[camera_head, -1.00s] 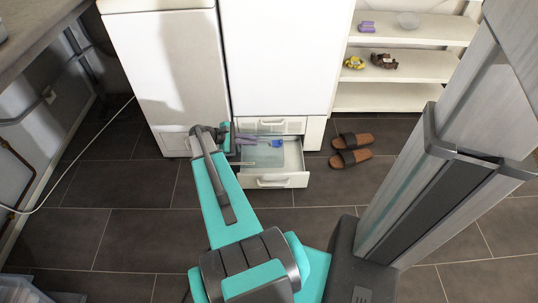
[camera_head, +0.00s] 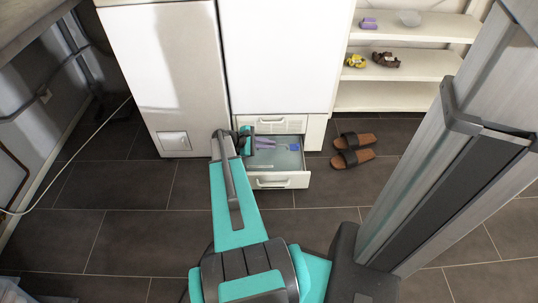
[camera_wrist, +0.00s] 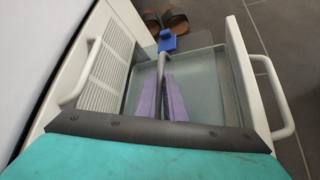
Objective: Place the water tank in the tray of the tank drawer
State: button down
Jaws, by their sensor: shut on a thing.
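The water tank appears as a clear, bluish shape in the wrist view (camera_wrist: 208,75), with a blue part (camera_wrist: 168,41) at its far end. My gripper (camera_wrist: 166,88) shows as two purple strips close together near the middle, shut on the tank. In the head view my gripper (camera_head: 265,143) is over the open tank drawer (camera_head: 279,182), and the blue part lies to its right. The tank (camera_head: 282,160) is within the outline of the drawer's tray. I cannot tell whether it touches the tray floor. The tray is largely hidden behind the tank.
A white tall appliance (camera_head: 275,55) stands above the drawer, with another white cabinet (camera_head: 165,80) to its left. Sandals (camera_head: 353,150) lie on the floor right of the drawer. White shelves (camera_head: 400,66) stand behind them. The dark floor in front is clear.

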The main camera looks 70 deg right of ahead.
aim_at(266, 151)
jog(key=shift+f, duration=0.2)
jog(key=shift+f+b, duration=1.05)
jog(key=shift+f, duration=1.25)
jog(key=c, duration=1.8)
grip_release()
jog(key=shift+c, duration=0.2)
jog(key=shift+w+a+r, duration=0.2)
jog(key=shift+w+r, duration=0.05)
jog(key=p+v, duration=0.4)
jog(key=v, duration=0.7)
jog(key=shift+w+a+p, duration=0.1)
jog(key=shift+a+p, duration=0.05)
jog(key=shift+p, duration=0.2)
